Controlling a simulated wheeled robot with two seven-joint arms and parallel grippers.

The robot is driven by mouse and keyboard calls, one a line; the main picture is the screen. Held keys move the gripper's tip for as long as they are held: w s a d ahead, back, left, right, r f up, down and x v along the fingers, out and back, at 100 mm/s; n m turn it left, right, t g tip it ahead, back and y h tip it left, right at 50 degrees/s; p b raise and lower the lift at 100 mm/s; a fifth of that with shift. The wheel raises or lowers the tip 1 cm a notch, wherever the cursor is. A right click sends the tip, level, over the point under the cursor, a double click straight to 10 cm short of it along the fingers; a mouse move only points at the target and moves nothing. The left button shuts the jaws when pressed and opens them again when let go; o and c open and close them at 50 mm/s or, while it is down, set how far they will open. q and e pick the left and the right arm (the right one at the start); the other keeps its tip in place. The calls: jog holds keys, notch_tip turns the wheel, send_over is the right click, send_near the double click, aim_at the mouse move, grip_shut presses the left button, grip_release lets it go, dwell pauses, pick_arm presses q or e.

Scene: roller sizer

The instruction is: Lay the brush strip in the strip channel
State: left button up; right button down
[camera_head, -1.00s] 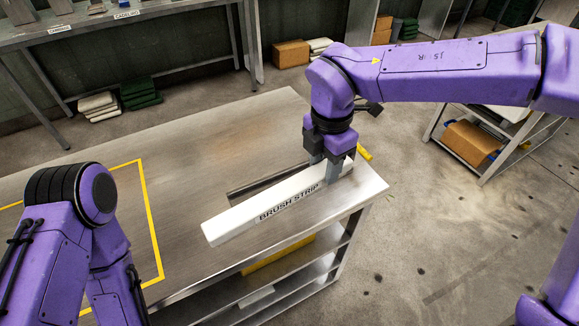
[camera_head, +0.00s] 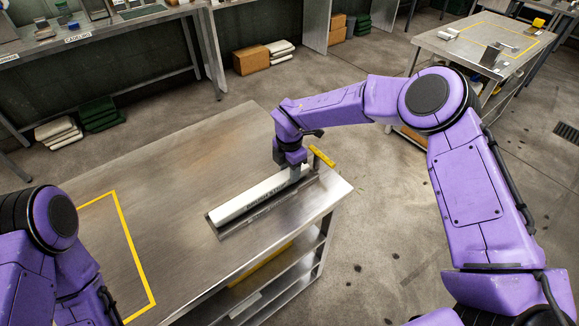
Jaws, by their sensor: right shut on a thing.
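The white brush strip (camera_head: 238,206) is long and bar-shaped, with black lettering along its near side. It lies lengthwise along the metal strip channel (camera_head: 234,229) on the steel table (camera_head: 160,165). The channel's near edge and left end show around the strip, and the strip's lower side is hidden by them. I cannot tell whether it rests fully on the channel floor. My right gripper (camera_head: 293,170) is shut on the strip near its right end; its fingertips are partly hidden. My left arm comes in at the lower left, but its gripper is out of view.
A small yellow piece (camera_head: 322,156) stands at the channel's right end, close to my right gripper. Yellow tape (camera_head: 128,235) marks an area on the left of the table. The tabletop behind the channel is clear. Another table (camera_head: 475,45) stands at the back right.

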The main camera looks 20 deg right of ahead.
jog(key=shift+f+b, duration=0.3)
jog(key=c, duration=0.6)
grip_release()
jog(key=shift+r, duration=0.2)
notch_tip(320, 180, up, 12)
jog(key=b, duration=0.2)
